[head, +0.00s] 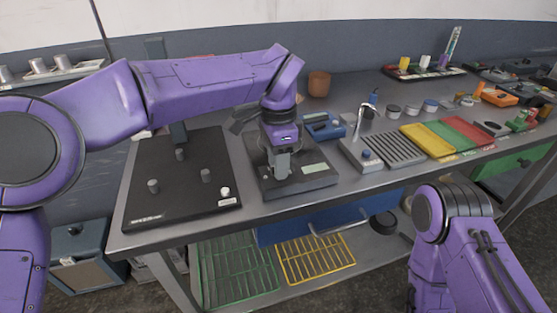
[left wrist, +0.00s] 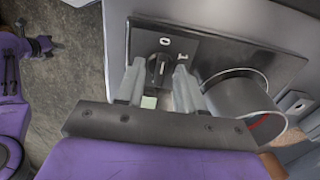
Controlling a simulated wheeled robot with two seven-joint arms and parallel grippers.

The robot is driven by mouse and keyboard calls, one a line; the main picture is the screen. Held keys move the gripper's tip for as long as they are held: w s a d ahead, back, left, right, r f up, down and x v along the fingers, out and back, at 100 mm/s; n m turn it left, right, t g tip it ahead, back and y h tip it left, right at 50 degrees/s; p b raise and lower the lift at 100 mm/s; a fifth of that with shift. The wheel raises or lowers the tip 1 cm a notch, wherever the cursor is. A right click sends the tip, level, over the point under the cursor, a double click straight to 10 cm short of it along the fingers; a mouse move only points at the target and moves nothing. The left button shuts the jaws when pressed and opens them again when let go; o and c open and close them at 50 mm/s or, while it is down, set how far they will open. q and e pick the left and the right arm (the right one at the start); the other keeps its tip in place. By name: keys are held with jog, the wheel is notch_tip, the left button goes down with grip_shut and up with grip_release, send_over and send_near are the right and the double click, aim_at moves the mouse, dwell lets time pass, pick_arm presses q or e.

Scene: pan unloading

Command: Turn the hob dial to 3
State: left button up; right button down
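The hob (head: 322,184) is a dark square plate on the bench, under my left arm. In the left wrist view its black dial (left wrist: 158,66) has a pale pointer line aimed roughly at the printed 0. A 1 is printed to the right of the 0; no 3 is visible. My left gripper (head: 281,173) points down over the hob. In the left wrist view its fingers (left wrist: 157,78) are apart, one on each side of the dial; I cannot tell whether they touch it. My right gripper is out of view; only the right arm shows at lower right.
A metal pan or cup (left wrist: 240,98) stands close to the fingers' right. A black board with pegs (head: 180,207) lies left of the hob. A blue device (head: 322,126) and a grey drain rack (head: 392,148) are to the right.

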pick_arm(q)
grip_shut()
